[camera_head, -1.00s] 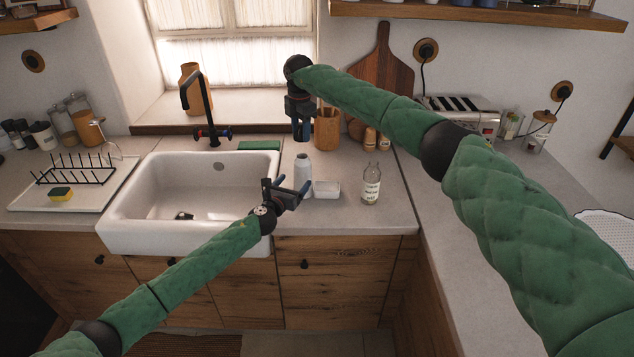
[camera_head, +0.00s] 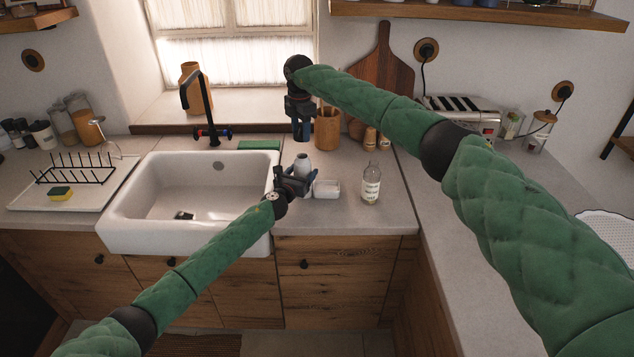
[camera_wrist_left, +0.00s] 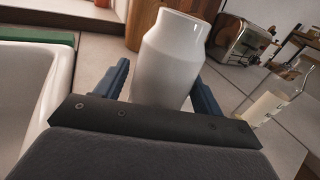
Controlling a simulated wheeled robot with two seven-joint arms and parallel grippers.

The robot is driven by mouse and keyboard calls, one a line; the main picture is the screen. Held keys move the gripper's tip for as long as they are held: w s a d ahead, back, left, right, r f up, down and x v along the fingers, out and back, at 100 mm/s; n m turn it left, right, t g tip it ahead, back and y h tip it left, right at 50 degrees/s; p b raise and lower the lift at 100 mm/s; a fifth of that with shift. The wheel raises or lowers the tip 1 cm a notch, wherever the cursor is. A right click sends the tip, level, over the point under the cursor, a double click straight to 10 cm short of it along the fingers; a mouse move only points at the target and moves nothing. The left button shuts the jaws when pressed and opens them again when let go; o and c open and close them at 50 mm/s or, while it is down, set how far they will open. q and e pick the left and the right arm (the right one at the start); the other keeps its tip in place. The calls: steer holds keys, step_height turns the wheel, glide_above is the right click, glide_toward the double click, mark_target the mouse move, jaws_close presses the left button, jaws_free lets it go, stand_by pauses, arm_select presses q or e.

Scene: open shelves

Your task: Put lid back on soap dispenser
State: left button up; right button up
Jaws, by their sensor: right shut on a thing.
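The soap dispenser is a white, open-topped bottle (camera_head: 303,164) on the counter right of the sink. In the left wrist view the bottle (camera_wrist_left: 170,62) stands between my left fingers. My left gripper (camera_head: 297,181) is open around its lower body, one finger on each side; a small gap shows on the left, and contact on the right cannot be told. My right gripper (camera_head: 301,131) points down above the counter, behind and above the bottle. It is shut on the lid, which is mostly hidden by the fingers.
A small white dish (camera_head: 327,189) sits just right of the bottle, and a clear labelled glass bottle (camera_head: 371,186) stands further right. The white sink (camera_head: 122,232) is on the left. A utensil holder (camera_head: 327,132) stands behind.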

arm_select(q)
steer(key=c, duration=1.1)
steer(key=shift+r, duration=0.1)
arm_select(e)
steer(key=shift+f, duration=2.4)
steer(key=shift+s+f, duration=0.1)
steer(key=shift+f, duration=0.75)
steer(key=shift+f, duration=0.55)
